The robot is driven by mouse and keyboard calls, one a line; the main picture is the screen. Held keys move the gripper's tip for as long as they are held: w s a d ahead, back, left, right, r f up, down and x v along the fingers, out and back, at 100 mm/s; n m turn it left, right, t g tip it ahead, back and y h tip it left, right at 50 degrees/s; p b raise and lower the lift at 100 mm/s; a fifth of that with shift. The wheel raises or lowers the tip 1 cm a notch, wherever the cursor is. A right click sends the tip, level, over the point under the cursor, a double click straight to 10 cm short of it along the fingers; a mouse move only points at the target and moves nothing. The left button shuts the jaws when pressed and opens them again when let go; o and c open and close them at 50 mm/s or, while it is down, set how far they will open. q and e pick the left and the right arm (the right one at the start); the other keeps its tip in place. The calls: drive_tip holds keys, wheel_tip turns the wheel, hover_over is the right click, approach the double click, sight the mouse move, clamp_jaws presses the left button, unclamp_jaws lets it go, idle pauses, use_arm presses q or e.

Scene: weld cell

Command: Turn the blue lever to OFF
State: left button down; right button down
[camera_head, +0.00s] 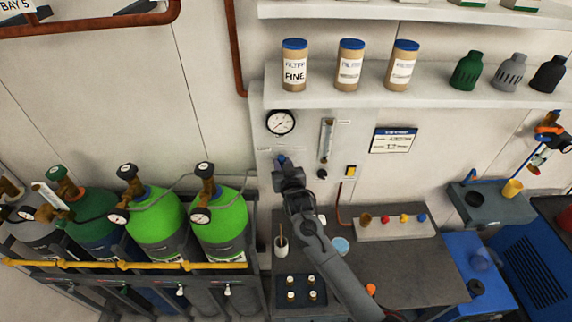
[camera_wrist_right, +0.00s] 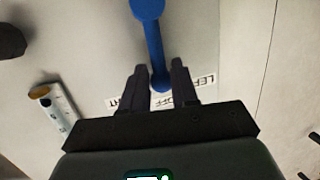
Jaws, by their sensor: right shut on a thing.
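The blue lever (camera_wrist_right: 154,45) runs down the wrist view from its round pivot to a tip between my right gripper's fingers (camera_wrist_right: 160,82). The labels on the panel look upside down: LEFT at the right, an OFF label (camera_wrist_right: 185,98) just right of the tip, and a partly hidden one at the left. The tip lies close to OFF; exact alignment I cannot tell. In the head view my right gripper (camera_head: 284,166) is at the panel's left part, with only a bit of blue showing. My left gripper is not in view.
The panel holds a round gauge (camera_head: 281,122), a flow tube (camera_head: 326,140) and a yellow switch (camera_head: 351,171). A shelf (camera_head: 340,98) with filter jars juts out above. Green gas cylinders (camera_head: 219,227) stand left. A bench below holds a cup (camera_head: 281,247) and a dark tray.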

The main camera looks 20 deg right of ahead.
idle(0.3)
drive_tip(key=c, duration=1.1)
unclamp_jaws()
drive_tip(key=shift+s, duration=0.1)
drive_tip(key=b+v, duration=0.1)
drive_tip(key=v, duration=0.9)
drive_tip(key=shift+s+b, duration=0.3)
drive_tip(key=shift+b, duration=0.05)
drive_tip(key=shift+a, duration=0.1)
